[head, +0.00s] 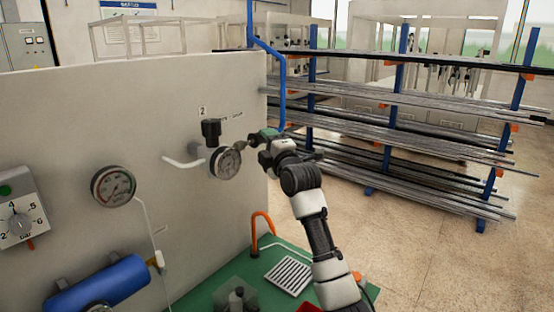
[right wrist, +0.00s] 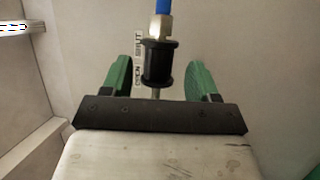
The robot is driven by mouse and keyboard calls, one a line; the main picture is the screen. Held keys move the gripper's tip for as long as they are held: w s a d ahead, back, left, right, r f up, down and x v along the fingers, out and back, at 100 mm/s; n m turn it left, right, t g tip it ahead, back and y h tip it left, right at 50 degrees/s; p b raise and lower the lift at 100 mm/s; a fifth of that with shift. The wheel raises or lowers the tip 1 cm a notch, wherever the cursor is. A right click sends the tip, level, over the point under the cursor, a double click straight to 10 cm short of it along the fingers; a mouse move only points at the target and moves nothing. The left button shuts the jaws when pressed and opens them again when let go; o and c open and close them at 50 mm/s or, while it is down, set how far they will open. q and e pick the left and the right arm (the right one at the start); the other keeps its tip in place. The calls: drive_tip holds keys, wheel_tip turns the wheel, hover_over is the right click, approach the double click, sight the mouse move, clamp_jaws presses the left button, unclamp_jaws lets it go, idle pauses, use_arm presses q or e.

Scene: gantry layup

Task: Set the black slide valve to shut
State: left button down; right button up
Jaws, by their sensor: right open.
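The black slide valve (right wrist: 158,64) shows in the right wrist view as a ribbed black sleeve below a brass fitting. A printed label (right wrist: 138,60) on the panel beside it reads OPEN and SHUT, with SHUT at the upper end. In the head view, my right gripper (head: 262,139) is near the panel's right edge, and I cannot make out the valve there. My left gripper is not in view.
A blue hose (head: 282,88) runs down to the valve area. A gauge (head: 225,162) and black knob (head: 211,130) sit just left of my right gripper on the panel (head: 170,100). A rack of rods (head: 400,100) stands behind at right. A green bench (head: 205,293) lies below.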

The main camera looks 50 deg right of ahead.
drive_tip(key=b+v, duration=0.1)
drive_tip(key=v, duration=0.5)
drive_tip(key=shift+s+b, duration=0.4)
drive_tip(key=shift+f, duration=0.15)
